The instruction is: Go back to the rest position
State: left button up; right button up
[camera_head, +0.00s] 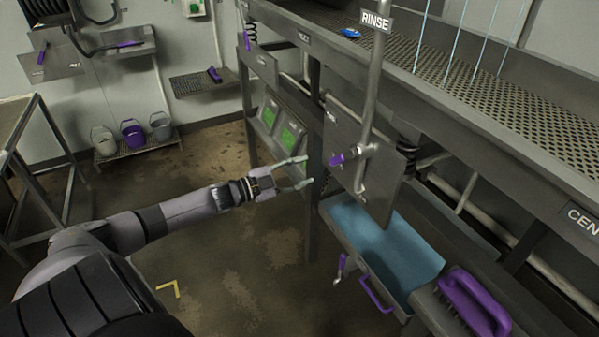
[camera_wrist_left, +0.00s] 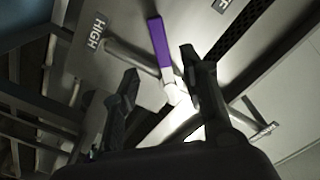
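My left gripper (camera_head: 296,173) is held out over the floor, left of the hanging panel with the purple-handled valve. Its two fingers are spread apart and nothing is between them. In the left wrist view, my left gripper (camera_wrist_left: 160,85) shows dark open fingers, with a purple lever (camera_wrist_left: 160,42) beyond the gap. The lever appears apart from the fingers, though the depth is hard to judge. My right gripper does not show in either view.
The RINSE panel (camera_head: 372,165) and pipe hang close right of the gripper. A blue-lined drawer (camera_head: 425,262) stands open below, with a purple brush (camera_head: 472,300) beside it. Green screens (camera_head: 290,137) are behind the gripper. Buckets (camera_head: 132,133) stand at the back left.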

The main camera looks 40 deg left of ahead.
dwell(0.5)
pick_arm(q)
jog(key=s+f+n+g+y, duration=0.25)
jog(key=s+f, duration=0.25)
jog(key=f, duration=0.7)
jog(key=s+f+n+g+y, duration=0.1)
jog(key=s+f+n+y, duration=0.3)
jog(key=f, duration=0.7)
jog(key=s+f+n+g+y, duration=0.15)
jog(key=s+f, duration=0.45)
jog(key=f, duration=0.6)
jog(key=s+d+f+n+g, duration=0.1)
jog(key=s+d+f+g, duration=0.3)
jog(key=s+f, duration=0.45)
jog(key=s+d+f+n+g, duration=0.1)
jog(key=s+d+f+g, duration=0.1)
jog(key=s+d+f, duration=0.65)
jog(key=s+d+f+g, duration=0.1)
jog(key=s+d, duration=0.3)
jog(key=s, duration=0.4)
jog(key=s+d+f+n+g+h, duration=0.1)
jog(key=s+d+f+g, duration=0.1)
jog(key=s+d, duration=0.3)
jog(key=s+g, duration=0.1)
jog(key=s, duration=0.3)
jog(key=shift+s+d+f+g, duration=0.15)
jog(key=shift+f+g, duration=0.1)
jog(key=shift+g, duration=0.05)
